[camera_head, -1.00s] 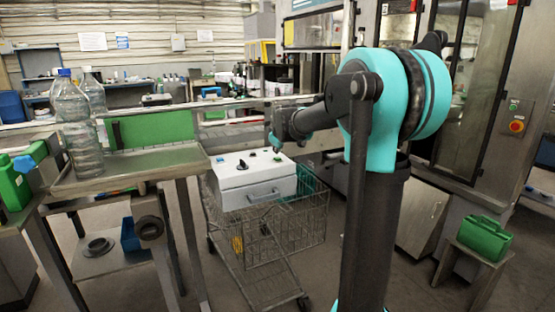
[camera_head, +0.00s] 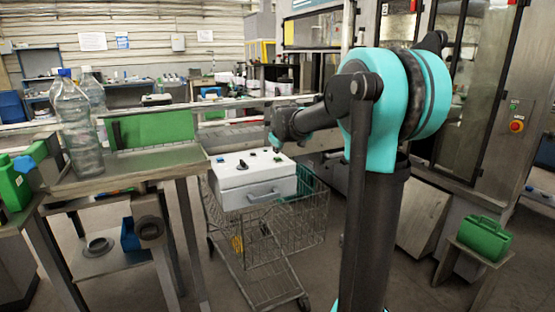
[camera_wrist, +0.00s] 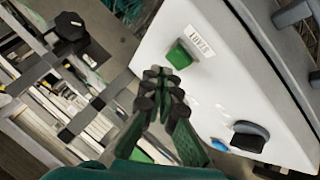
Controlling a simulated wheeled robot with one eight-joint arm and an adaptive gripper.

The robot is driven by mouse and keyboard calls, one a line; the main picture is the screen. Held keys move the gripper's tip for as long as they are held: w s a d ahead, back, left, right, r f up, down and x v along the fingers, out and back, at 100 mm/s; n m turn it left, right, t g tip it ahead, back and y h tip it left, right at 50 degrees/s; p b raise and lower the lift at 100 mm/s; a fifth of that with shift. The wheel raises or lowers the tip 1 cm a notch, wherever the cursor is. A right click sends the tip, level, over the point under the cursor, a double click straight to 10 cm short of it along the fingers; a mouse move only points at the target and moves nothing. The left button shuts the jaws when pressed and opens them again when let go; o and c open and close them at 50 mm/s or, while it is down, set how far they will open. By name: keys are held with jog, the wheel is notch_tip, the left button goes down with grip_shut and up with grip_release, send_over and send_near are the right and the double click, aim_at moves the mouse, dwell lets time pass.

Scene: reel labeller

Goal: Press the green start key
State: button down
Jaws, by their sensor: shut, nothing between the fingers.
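The green start key (camera_wrist: 179,57) is a small green block on the white face of the control box (camera_wrist: 235,85), beside a printed label. The box also shows in the head view (camera_head: 262,193). In the wrist view my gripper (camera_wrist: 161,84) is shut and empty, with its fingertips just below and left of the key in the picture. I cannot tell how high the tips are above the panel. In the head view my gripper (camera_head: 274,141) is over the far right part of the box top.
A black knob (camera_wrist: 250,136) and a blue button (camera_wrist: 220,145) share the panel. The box sits on a wire cart (camera_head: 270,245). A metal table (camera_head: 135,170) with plastic bottles (camera_head: 75,125) stands to its left. A green case (camera_head: 484,238) is at the right.

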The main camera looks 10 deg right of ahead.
jog(key=shift+f, duration=0.4)
